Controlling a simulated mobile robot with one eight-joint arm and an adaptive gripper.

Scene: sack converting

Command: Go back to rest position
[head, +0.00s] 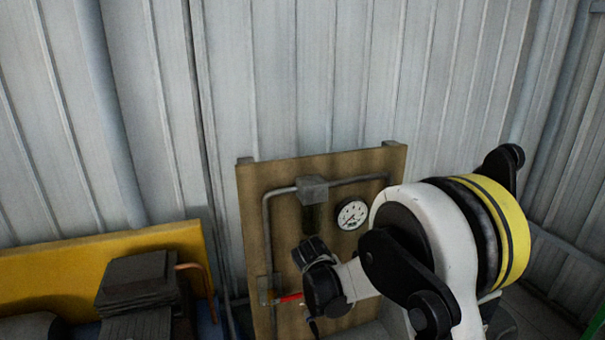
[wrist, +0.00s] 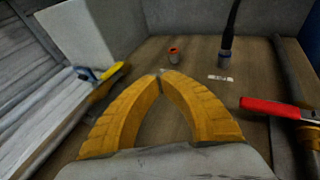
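In the wrist view, the two yellow fingers of my gripper (wrist: 160,75) lean together and their tips meet. Nothing shows held between them, only bare brown board. In the head view my arm reaches in from the lower right in front of a wooden panel (head: 285,200). Its fingers cannot be made out there. A red valve handle (head: 291,298) sits low on the panel's pipe, left of my wrist. A red handle also shows at the right in the wrist view (wrist: 275,107), apart from the fingers.
The panel carries a grey pipe (head: 267,230) and a round white gauge (head: 352,214). A yellow board (head: 60,262) and a dark grey block (head: 138,280) stand at the lower left. A corrugated metal wall (head: 290,80) closes the back. A small red-topped cylinder (wrist: 174,56) is beyond the fingertips.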

